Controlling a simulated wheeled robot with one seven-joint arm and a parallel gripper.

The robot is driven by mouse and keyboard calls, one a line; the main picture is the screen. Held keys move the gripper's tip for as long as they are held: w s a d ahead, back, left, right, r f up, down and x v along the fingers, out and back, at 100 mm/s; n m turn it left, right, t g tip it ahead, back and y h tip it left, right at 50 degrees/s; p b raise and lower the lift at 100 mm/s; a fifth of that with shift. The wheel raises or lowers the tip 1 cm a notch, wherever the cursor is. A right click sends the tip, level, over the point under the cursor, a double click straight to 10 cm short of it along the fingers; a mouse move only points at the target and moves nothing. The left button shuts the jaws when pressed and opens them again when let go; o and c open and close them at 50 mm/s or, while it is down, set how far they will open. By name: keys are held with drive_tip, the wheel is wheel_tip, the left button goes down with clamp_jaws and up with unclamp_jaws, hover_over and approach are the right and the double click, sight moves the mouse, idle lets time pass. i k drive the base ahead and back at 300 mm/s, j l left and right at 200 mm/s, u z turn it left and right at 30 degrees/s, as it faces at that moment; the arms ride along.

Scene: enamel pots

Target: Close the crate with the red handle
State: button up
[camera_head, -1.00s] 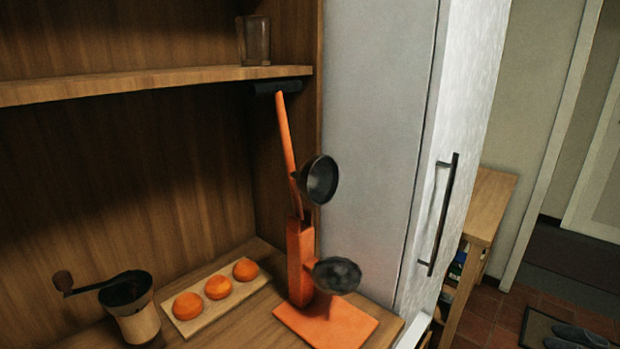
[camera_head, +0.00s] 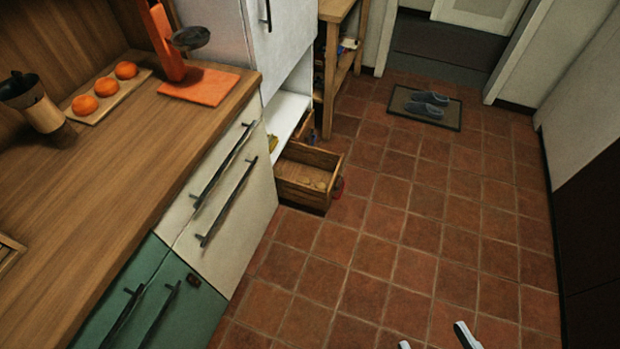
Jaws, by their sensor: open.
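A wooden crate (camera_head: 299,194) sits low near the floor, pulled out from beneath the white cabinet and the wooden stand. Its top is open and its inside looks mostly bare. A small red handle (camera_head: 338,187) shows on its right end. My gripper (camera_head: 435,341) shows only by its pale fingertips at the bottom edge. They are spread apart with nothing seen between them. The gripper appears well below and to the right of the crate in the picture, apart from it.
The counter (camera_head: 120,150) with cream and green drawers runs along the left. A white cabinet (camera_head: 285,60) and wooden stand (camera_head: 338,50) stand behind the crate. Tiled floor (camera_head: 430,210) is clear to the crate's right. A mat (camera_head: 400,102) with slippers lies farther back.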

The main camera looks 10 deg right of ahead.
sight(296, 160)
drive_tip(key=z, duration=0.15)
drive_tip(key=i+j, duration=0.15)
drive_tip(key=i, duration=0.35)
drive_tip(key=i+j+u, duration=0.1)
drive_tip(key=i, duration=0.45)
drive_tip(key=i+j, duration=0.2)
drive_tip(key=i, duration=0.35)
